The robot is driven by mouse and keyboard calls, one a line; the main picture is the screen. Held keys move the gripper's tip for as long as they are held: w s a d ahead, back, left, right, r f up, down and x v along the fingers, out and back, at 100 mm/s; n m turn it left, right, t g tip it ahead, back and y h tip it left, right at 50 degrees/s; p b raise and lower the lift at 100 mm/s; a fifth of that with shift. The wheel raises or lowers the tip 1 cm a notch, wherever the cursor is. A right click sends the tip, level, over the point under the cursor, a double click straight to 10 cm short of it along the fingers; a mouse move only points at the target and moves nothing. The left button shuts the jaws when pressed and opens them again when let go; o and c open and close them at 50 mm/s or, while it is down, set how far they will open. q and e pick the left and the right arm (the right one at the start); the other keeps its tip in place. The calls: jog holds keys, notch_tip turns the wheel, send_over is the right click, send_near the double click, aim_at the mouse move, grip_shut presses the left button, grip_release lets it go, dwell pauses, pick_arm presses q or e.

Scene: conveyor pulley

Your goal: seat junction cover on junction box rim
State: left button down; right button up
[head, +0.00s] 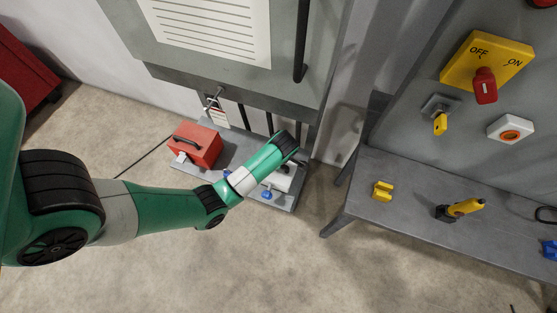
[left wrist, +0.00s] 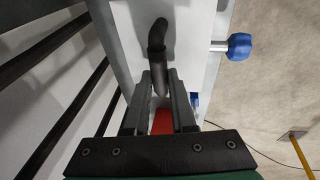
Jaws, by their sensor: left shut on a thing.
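In the left wrist view my left gripper (left wrist: 163,78) is shut on a black bent handle (left wrist: 157,42). The handle stands out from a pale grey-white panel (left wrist: 190,25), which appears to be the junction cover or the box face; I cannot tell which. The lower end of the handle lies between the two fingers. In the head view a whitish box-like part (head: 283,178) shows beside the end of my left arm, partly hidden by it. The box rim and any gap at the cover cannot be made out. My right gripper is not in view.
A blue knob (left wrist: 239,46) on a metal shaft sticks out beside the panel. A red toolbox (head: 197,146) stands on the low grey shelf (head: 228,138). Dark bars run close on the left in the wrist view. A grey bench (head: 415,185) holds yellow parts at right.

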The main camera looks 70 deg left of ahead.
pick_arm(q)
jog(key=shift+f+b, duration=0.4)
jog(key=shift+f, duration=0.05)
jog(key=c, duration=0.7)
grip_release()
jog(key=shift+o, duration=0.2)
jog(key=p+v, duration=0.6)
jog(key=v, duration=0.5)
jog(key=shift+r, duration=0.3)
jog(key=shift+d, duration=0.15)
